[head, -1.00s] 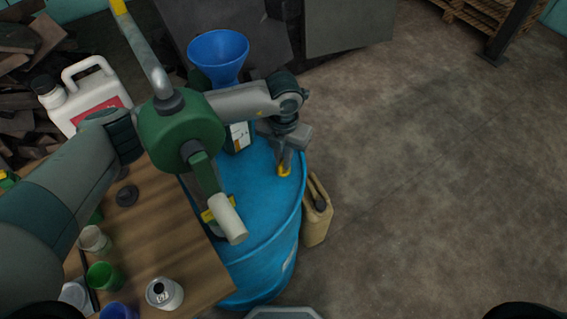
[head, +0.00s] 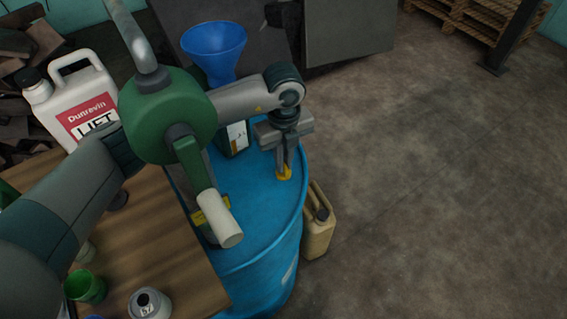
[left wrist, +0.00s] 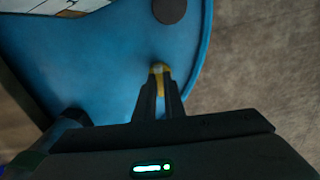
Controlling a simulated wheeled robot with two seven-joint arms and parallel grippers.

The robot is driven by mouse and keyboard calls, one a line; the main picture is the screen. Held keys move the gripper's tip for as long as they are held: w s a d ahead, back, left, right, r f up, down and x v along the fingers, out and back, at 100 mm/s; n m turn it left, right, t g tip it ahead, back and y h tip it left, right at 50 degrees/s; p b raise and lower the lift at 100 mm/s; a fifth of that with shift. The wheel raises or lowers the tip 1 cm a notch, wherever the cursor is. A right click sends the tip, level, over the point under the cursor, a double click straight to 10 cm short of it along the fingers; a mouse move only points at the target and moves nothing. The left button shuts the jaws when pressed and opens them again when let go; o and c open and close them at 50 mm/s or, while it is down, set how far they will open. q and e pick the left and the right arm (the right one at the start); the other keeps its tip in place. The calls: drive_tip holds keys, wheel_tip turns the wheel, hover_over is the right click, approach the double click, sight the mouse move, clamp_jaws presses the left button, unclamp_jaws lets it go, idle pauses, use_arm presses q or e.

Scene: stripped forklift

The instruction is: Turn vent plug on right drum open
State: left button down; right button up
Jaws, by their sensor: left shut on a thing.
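The blue drum (head: 262,225) stands right of the wooden table, its round top facing up. The small yellow vent plug (head: 284,175) sits near the drum top's right rim. My left gripper (head: 284,168) points down at the plug, its fingers close together and shut on it. In the left wrist view, the fingertips (left wrist: 160,82) meet at the yellow plug (left wrist: 157,68), inside the drum's rim (left wrist: 204,50). The fingers hide part of the plug, so I cannot tell its turn angle. My right gripper is not in view.
A green hand pump (head: 168,118) with a white handle (head: 219,218) overlaps my left arm. A blue funnel (head: 214,50) is behind; a dark round cap (left wrist: 169,10) lies on the drum. A tan canister (head: 318,226) stands beside it. The right floor is clear.

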use_arm(q)
drive_tip(key=shift+n, duration=0.6)
drive_tip(key=shift+r, duration=0.1)
drive_tip(key=shift+w, duration=0.1)
drive_tip(key=c, duration=1.8)
unclamp_jaws()
drive_tip(key=shift+c, duration=0.2)
drive_tip(key=shift+b, duration=0.3)
